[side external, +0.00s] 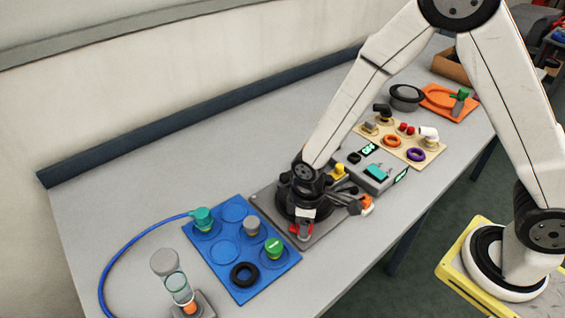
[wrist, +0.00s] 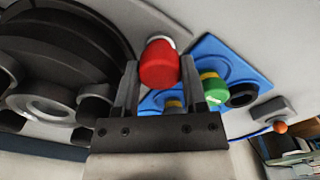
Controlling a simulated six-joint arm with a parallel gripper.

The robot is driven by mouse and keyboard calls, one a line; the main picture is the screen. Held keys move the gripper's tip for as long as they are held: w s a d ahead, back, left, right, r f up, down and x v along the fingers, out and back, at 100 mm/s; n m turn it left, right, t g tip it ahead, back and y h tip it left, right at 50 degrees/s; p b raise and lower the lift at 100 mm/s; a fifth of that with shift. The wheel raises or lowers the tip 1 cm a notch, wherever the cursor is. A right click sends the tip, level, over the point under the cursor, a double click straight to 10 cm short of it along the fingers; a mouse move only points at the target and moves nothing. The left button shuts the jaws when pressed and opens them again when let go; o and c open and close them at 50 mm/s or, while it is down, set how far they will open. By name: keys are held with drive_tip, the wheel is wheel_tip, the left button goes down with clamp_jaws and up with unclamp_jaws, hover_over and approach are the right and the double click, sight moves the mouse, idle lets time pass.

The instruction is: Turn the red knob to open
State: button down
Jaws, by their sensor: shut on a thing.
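The red knob (wrist: 159,65) is a rounded red cap on a pale collar, seen between my fingers in the wrist view. In the side external view only a little of its red (side external: 294,229) shows beside my fingers, low on the front of a black round unit. My gripper (wrist: 160,78) has one finger on each side of the knob and is shut on it; it also shows in the side external view (side external: 304,232). The black round unit (wrist: 65,55) fills the left of the wrist view. The far side of the knob is hidden.
A blue tray (side external: 212,251) with teal, grey and green capped parts and a black ring (side external: 244,274) lies just left. A glass cylinder (side external: 177,285) and blue hose (side external: 125,240) are farther left. A grey control box (side external: 373,174) and tan board (side external: 384,149) stand to the right.

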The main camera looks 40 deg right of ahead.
idle(0.4)
drive_tip(key=shift+c, duration=0.7)
unclamp_jaws()
drive_tip(key=shift+m, duration=0.3)
